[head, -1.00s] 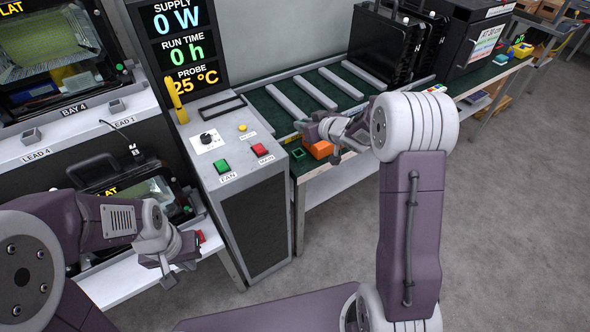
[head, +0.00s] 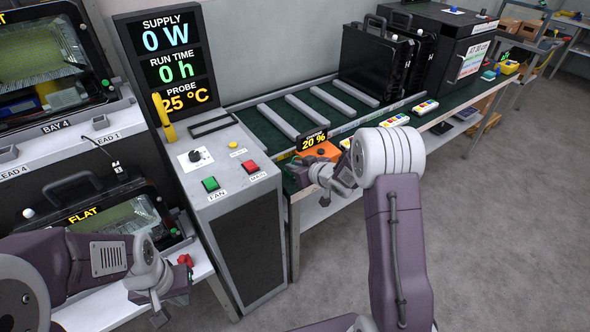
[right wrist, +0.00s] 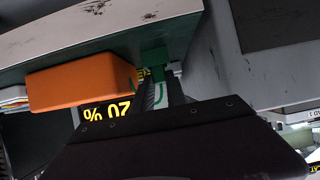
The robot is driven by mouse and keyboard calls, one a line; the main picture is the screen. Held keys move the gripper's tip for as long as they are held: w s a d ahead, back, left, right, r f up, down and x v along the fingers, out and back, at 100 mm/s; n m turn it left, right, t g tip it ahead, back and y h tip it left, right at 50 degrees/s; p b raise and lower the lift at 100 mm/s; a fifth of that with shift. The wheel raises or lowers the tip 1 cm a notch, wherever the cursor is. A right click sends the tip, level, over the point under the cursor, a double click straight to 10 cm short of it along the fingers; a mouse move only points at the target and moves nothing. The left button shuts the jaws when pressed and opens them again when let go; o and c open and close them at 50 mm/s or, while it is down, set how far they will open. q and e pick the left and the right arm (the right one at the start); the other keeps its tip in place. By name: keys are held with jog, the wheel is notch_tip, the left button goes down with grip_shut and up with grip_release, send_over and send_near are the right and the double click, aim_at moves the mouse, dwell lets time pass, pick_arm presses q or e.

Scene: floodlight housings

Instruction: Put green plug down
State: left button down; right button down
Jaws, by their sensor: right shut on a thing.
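My right gripper (head: 303,178) is at the near left corner of the green-topped bench, beside the orange box (head: 322,151). In the right wrist view its fingers (right wrist: 162,92) are shut on the green plug (right wrist: 155,62), which is partly hidden by the fingers. The plug is close to the bench's edge and beside the orange box (right wrist: 80,82); I cannot tell whether it touches the bench. My left gripper (head: 160,305) is at the lower left, by the white shelf; its fingertips are too unclear to read.
A grey console (head: 240,205) with green and red buttons stands left of the bench. A small display (head: 313,140) reading 20 % stands by the orange box. Black housings (head: 375,60) stand at the back of the bench (head: 270,130). A red piece (head: 185,260) is near my left gripper.

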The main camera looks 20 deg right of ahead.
jog(key=c, duration=1.3)
grip_release()
jog(key=shift+c, duration=0.2)
jog(key=shift+r, duration=0.35)
jog(key=p+v, duration=0.2)
jog(key=v, duration=1)
jog(key=s+a+f+m+g+h, duration=0.1)
jog(key=s+f+g, duration=0.1)
jog(key=s, duration=0.5)
jog(key=s+a+f+m+g+h, duration=0.1)
jog(key=s+g, duration=0.3)
jog(key=s, duration=0.4)
jog(key=s+a+f+m+g+h, duration=0.1)
jog(key=s+f+m+g+h, duration=0.1)
jog(key=s+f+g, duration=0.2)
jog(key=s, duration=0.3)
jog(key=shift+s+a, duration=0.2)
jog(key=shift+s, duration=0.2)
